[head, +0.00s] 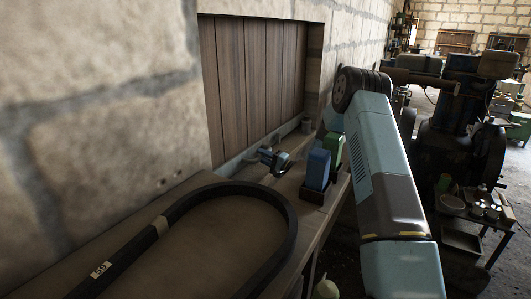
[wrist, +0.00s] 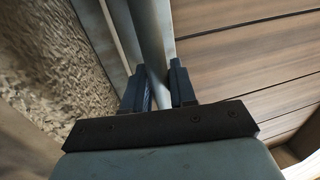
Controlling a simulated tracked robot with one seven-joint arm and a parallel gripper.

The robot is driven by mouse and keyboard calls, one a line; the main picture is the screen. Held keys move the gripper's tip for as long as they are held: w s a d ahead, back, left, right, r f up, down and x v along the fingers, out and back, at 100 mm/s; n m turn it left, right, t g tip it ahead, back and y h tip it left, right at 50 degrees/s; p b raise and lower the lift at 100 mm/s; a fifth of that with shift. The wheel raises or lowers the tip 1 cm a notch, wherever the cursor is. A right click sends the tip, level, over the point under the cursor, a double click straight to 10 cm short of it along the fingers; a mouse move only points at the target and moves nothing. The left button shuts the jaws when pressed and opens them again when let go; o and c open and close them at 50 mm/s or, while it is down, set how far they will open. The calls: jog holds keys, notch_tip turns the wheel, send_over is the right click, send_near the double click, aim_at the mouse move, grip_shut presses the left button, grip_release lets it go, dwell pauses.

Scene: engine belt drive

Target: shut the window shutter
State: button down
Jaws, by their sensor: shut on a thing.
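The window shutter (head: 255,80), of upright brown planks, stands in the recess of the stone wall in the head view. Its planks (wrist: 245,60) fill the right side of the wrist view. My gripper (wrist: 160,88) has its two dark fingers on either side of a slim grey bar (wrist: 154,40) and is shut on it. The bar runs along the planks' edge; whether it is part of the shutter I cannot tell. In the head view my arm's upper link stands at the right, and I cannot clearly make out the gripper.
A bench (head: 315,218) runs below the window. A black belt (head: 285,210) lies on it. Blue (head: 317,169) and green (head: 332,150) blocks stand near its right edge. A small blue and dark thing (head: 275,158) is by the sill. Dark machinery (head: 455,130) stands at the right.

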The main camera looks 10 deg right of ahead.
jog(key=shift+w, duration=0.1)
jog(key=c, duration=1.1)
grip_release()
jog(key=v, duration=1.3)
jog(key=shift+s+d+f, duration=0.15)
jog(key=shift+s+d, duration=0.1)
jog(key=shift+d, duration=0.05)
jog(key=shift+c, duration=0.3)
